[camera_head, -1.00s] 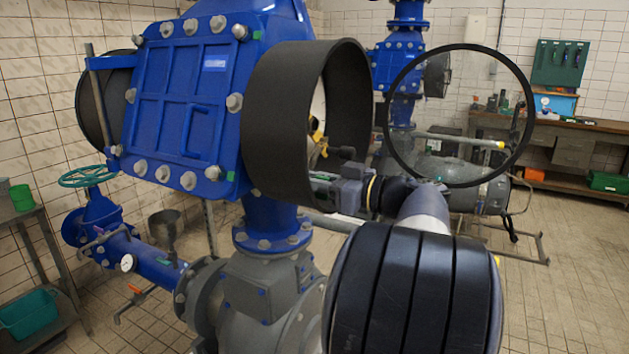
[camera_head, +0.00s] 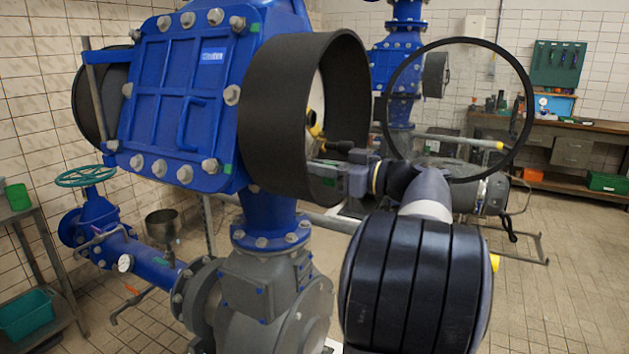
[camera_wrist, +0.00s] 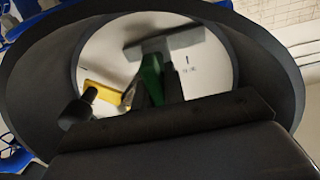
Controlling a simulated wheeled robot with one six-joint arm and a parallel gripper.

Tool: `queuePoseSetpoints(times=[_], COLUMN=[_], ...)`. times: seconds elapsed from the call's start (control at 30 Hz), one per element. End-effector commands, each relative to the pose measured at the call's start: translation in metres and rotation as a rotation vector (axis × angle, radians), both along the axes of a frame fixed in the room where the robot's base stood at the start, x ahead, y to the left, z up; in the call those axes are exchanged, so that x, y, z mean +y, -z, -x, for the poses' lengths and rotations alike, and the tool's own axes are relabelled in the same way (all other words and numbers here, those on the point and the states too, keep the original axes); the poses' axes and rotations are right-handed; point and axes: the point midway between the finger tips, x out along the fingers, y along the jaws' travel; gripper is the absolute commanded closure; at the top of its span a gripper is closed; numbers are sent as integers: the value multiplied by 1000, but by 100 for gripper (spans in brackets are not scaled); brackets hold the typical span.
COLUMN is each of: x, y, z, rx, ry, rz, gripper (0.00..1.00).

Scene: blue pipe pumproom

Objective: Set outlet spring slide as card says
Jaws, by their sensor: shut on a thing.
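My gripper (camera_head: 330,174) reaches leftward to the near rim of a wide black cylinder (camera_head: 285,115) on the blue valve body. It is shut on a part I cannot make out. A yellow piece (camera_head: 315,127) and a dark knob (camera_head: 343,147) show inside and beside the cylinder's opening. In the wrist view a black ring (camera_wrist: 285,75) frames a pale surface with small unreadable marks (camera_wrist: 188,67). Across it stand a green piece (camera_wrist: 148,78), a grey crossbar (camera_wrist: 163,42) and a yellow piece (camera_wrist: 105,97) with a dark knob (camera_wrist: 78,110). No spring slide or readable card is clearly identifiable.
The blue valve body (camera_head: 165,115) fills the left, above a grey pump housing (camera_head: 255,290). A thin black hoop (camera_head: 520,100) stands right of my gripper. A teal handwheel (camera_head: 85,177) is at left, a workbench (camera_head: 560,140) at back right.

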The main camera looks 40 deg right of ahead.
Motion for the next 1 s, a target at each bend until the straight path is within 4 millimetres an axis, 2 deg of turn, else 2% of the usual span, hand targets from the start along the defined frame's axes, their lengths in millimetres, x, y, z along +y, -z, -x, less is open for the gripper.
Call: queuePoseSetpoints(times=[0.1,0.2,0.57,0.6,0.8,1.0], x=[-14,-20,-23,-23,-22,-22], y=[1,0,-1,-1,-1,0], z=[-6,-8,-9,-9,-9,-9], rx=[-3,-4,-3,-3,-2,-2], ry=[2,1,3,4,2,1], rz=[0,1,0,0,0,-1], gripper=[100,100,100,86,70,67])
